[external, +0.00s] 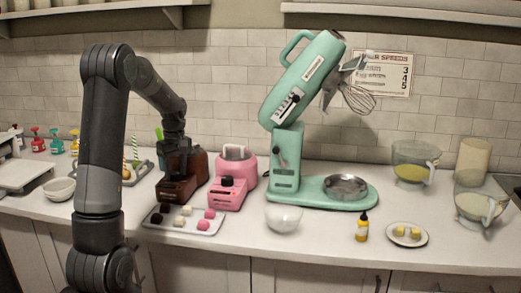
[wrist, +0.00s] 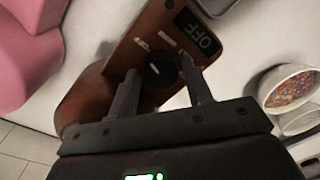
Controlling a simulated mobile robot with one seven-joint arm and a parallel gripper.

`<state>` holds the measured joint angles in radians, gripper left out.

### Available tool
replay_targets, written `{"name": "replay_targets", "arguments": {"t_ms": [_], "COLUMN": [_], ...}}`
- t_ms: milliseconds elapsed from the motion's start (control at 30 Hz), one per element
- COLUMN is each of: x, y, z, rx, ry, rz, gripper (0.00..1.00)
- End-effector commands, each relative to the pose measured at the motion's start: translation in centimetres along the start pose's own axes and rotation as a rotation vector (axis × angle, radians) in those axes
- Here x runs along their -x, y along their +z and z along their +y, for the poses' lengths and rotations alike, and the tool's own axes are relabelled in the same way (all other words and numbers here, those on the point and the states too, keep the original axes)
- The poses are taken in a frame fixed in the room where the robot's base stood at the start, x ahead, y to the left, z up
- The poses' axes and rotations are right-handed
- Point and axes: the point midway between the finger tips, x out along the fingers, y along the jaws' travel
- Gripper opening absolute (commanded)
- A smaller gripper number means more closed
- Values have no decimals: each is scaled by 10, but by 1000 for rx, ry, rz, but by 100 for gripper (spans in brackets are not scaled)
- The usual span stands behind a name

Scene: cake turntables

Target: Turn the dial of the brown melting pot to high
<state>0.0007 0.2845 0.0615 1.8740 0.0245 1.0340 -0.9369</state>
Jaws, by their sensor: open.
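The brown melting pot (external: 179,192) stands on the counter left of the pink one. Its slanted front panel fills the middle of the wrist view (wrist: 142,40), with a display reading OFF (wrist: 197,33). The round black dial (wrist: 158,72) has a white pointer mark. My gripper (wrist: 158,70) is open, with one finger on each side of the dial; I cannot tell whether either finger touches it. In the external view my gripper (external: 178,158) is at the brown pot and covers part of it. The dial is not clear there.
The pink melting pot (external: 236,175) stands close on the right. A tray of candy pieces (external: 183,219) lies in front. A mint stand mixer (external: 285,160) is farther right. In the wrist view a bowl of sprinkles (wrist: 292,88) sits at the right.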

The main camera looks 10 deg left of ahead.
Motion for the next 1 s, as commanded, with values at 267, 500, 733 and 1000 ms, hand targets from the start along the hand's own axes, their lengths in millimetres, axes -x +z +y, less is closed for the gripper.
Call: {"name": "replay_targets", "arguments": {"t_ms": [267,500,733,1000], "x": [0,1,1,1], "y": [0,0,0,0], "z": [0,0,0,0], "rx": [0,0,-14,-131], "ry": [0,0,0,0], "rz": [0,0,1,8], "gripper": [35,15,14,14]}}
